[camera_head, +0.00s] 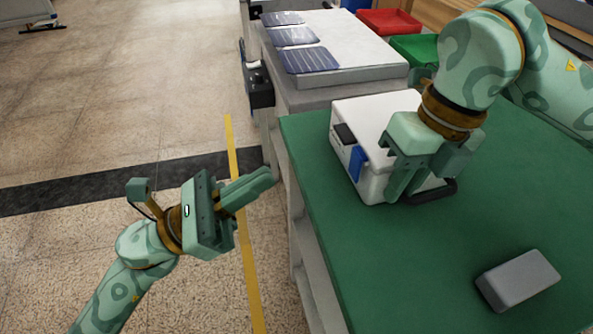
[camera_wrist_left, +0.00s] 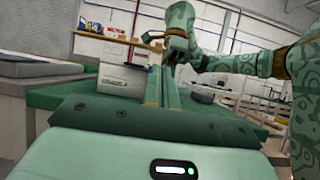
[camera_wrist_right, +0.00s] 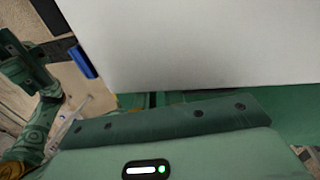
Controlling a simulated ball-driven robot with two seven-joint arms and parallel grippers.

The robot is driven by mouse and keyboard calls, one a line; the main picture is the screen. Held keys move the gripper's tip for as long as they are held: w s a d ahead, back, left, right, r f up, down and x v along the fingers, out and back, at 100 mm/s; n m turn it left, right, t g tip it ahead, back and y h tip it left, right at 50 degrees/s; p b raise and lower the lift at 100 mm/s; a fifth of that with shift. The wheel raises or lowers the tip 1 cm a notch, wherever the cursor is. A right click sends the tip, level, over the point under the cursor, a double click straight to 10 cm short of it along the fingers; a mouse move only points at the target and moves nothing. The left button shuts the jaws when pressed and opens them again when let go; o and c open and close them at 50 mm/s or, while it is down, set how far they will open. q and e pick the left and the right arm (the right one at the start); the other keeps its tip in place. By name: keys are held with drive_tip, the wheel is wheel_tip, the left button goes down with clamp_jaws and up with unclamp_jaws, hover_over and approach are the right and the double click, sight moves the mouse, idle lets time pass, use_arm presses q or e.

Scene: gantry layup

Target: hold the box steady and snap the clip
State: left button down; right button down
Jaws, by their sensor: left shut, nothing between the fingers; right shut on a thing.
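A white box (camera_head: 372,110) sits on the green bench top, with a blue clip (camera_head: 357,163) and a black fitting (camera_head: 345,133) on its left side. The clip also shows as a blue piece in the right wrist view (camera_wrist_right: 83,62). My right gripper (camera_head: 400,190) points down at the box's near side, shut by its black handle (camera_head: 437,191); the fingers hide the exact grip. The box's white face fills much of the right wrist view. My left gripper (camera_head: 266,178) is shut and empty, left of the bench and apart from the box.
A grey block (camera_head: 518,280) lies at the near right of the green bench (camera_head: 400,270). Behind stands a pale table (camera_head: 350,50) with dark panels (camera_head: 310,60). Red (camera_head: 389,21) and green (camera_head: 415,47) bins stand at the back. The bench's near middle is clear.

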use_arm(q)
drive_tip(key=a, duration=0.2)
drive_tip(key=s+a, duration=0.1)
drive_tip(key=shift+s+a, duration=0.2)
drive_tip(key=shift+a, duration=0.15)
use_arm(e)
drive_tip(key=c, duration=1.4)
unclamp_jaws()
